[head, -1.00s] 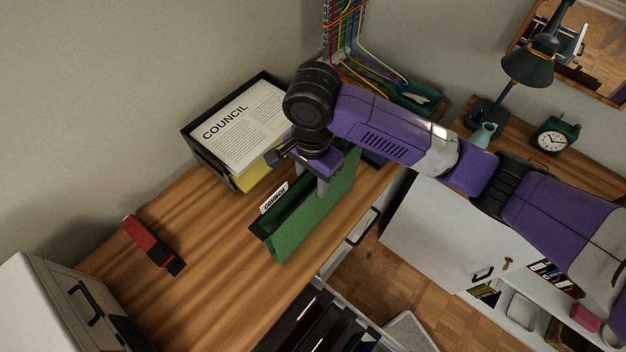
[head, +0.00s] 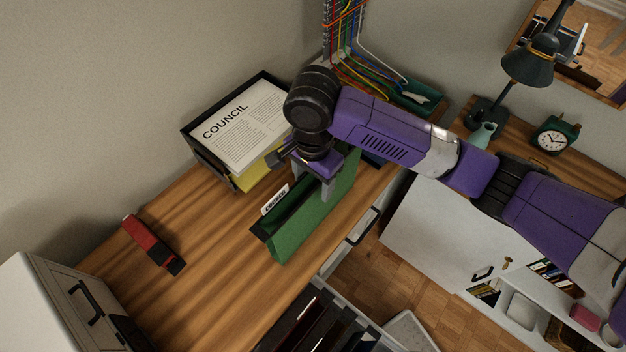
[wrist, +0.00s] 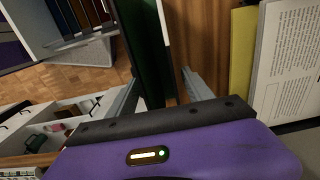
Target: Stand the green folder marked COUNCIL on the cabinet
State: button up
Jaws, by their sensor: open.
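The green folder (head: 300,225) stands upright on the wooden desk, with a white label tab (head: 275,199) on its upper edge; the tab's lettering is small but appears to read COUNCIL. My gripper (head: 326,188) is open at the folder's far upper part. In the wrist view the dark green folder (wrist: 147,45) runs between the two spread fingers of my gripper (wrist: 160,80), with a gap visible on the sides. A grey-white cabinet (head: 65,290) with a dark handle is at the lower left; a low white cabinet (head: 425,235) is at the right.
A black tray (head: 190,140) holds a COUNCIL sheet (head: 240,125) and yellow papers behind the folder. A red and black object (head: 150,243) lies on the desk (head: 215,260). An open drawer (head: 325,325) with dark files is below the front edge. Lamp (head: 530,65) and clock (head: 552,140) stand right.

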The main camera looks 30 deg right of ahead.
notch_tip(320, 180, up, 12)
jog(key=p, duration=0.1)
dwell(0.4)
jog(key=w+a+r+n+t+y, duration=0.1)
jog(key=a+r+n+t+y, duration=0.3)
jog(key=a, duration=0.9)
jog(key=w+a+r+m+t+y, duration=0.15)
jog(key=a+t+y, duration=0.45)
jog(key=a, duration=0.7)
jog(key=s+d+f+n+t+h, duration=0.1)
jog(key=s+d+f+t+h, duration=0.1)
jog(key=s+d+f+h, duration=0.45)
jog(key=s+d+f+n+t+h, duration=0.15)
jog(key=s+d+f, duration=0.25)
jog(key=s+d, duration=0.5)
jog(key=s+d+r+n+h, duration=0.1)
jog(key=s+d+r+n, duration=0.1)
jog(key=s+d+n, duration=0.2)
jog(key=s+d+r+n+t+h, duration=0.1)
jog(key=s+d+n, duration=0.4)
jog(key=s, duration=0.6)
jog(key=shift+d+r, duration=0.35)
jog(key=shift+d, duration=0.4)
